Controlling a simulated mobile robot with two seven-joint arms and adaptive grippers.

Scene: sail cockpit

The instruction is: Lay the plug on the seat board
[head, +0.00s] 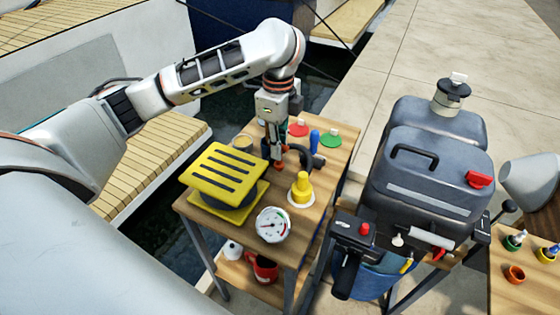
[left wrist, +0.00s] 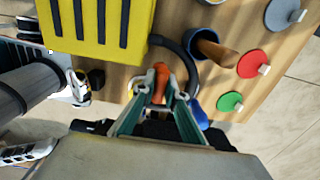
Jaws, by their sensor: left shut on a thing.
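My left gripper (head: 279,162) points down over the wooden table (head: 325,200), just right of the yellow slotted block. It is shut on a small orange-red piece that I take for the plug (left wrist: 161,80); the fingers hide part of it. In the head view only a bit of the plug (head: 279,167) shows at the fingertips, close to the table top. I cannot tell whether it touches the wood. A slatted wooden seat board (head: 158,150) lies left of the table, bare where it shows.
The yellow slotted block (head: 225,173), a black curved handle (head: 310,158), a yellow knob (head: 302,187) and a dial gauge (head: 272,224) crowd the table. Red (head: 298,128) and green (head: 331,140) discs lie behind. A grey motor (head: 430,180) stands right. Dark water shows between table and seat board.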

